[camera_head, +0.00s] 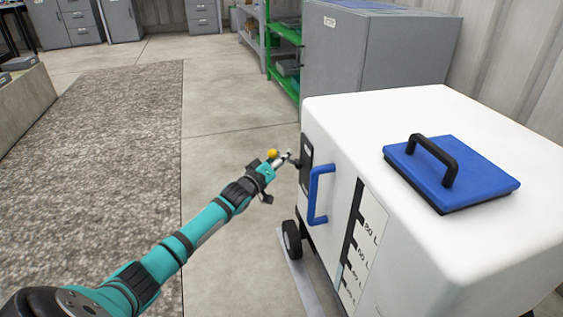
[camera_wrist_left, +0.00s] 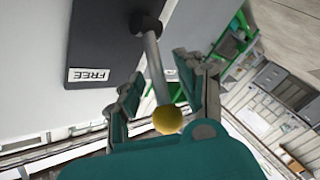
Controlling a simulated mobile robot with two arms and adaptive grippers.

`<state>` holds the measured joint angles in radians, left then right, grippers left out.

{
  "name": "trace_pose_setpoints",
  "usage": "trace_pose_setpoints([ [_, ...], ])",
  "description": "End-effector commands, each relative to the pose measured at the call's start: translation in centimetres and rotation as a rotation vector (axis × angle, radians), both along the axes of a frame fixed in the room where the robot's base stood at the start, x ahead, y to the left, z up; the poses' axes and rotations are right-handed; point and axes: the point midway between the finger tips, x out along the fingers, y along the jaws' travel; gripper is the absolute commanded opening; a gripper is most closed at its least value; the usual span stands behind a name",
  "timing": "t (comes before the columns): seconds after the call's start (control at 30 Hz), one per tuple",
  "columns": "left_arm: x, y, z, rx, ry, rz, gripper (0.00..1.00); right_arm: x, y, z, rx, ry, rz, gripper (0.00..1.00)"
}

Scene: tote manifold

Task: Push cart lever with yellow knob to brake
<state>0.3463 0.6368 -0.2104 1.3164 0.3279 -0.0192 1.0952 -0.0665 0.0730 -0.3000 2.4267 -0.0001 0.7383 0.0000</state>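The white cart (camera_head: 400,115) stands at the right in the head view. A dark lever plate (camera_head: 306,160) is on its side; in the left wrist view the plate (camera_wrist_left: 95,40) carries a label reading "FREE" (camera_wrist_left: 89,75). A grey lever rod (camera_wrist_left: 153,65) sticks out from a dark pivot and ends in a yellow knob (camera_wrist_left: 167,119). The knob also shows in the head view (camera_head: 272,153). My left gripper (camera_wrist_left: 158,72) is open, with one finger on each side of the rod and the knob near its palm. Contact cannot be told. My right gripper is out of view.
A blue handle (camera_head: 318,195) is on the cart's side near my left gripper, above a black wheel (camera_head: 291,239). A blue lid (camera_head: 450,175) with a black grip lies on top. A grey cabinet (camera_head: 375,50) and green shelf (camera_head: 284,55) stand behind. Floor left of the cart is clear.

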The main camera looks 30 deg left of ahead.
Motion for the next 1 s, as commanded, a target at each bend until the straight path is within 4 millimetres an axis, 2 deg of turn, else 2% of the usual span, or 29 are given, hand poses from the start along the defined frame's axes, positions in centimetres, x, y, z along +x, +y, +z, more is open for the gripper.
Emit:
trace_pose_setpoints([
  [0.27, 0.11, 0.02, 0.06, 0.000, 0.000, 0.000, 0.37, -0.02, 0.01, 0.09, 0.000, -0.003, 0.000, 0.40],
  [0.5, 0.09, 0.01, 0.04, 0.000, 0.000, 0.000, 0.06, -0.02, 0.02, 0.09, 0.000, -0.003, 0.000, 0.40],
  [0.57, 0.09, 0.01, 0.05, 0.000, 0.000, 0.000, 0.00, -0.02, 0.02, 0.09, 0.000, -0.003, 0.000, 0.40],
  [1.0, 0.08, -0.07, 0.03, -0.003, -0.003, -0.001, 0.00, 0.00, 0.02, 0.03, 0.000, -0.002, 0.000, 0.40],
])
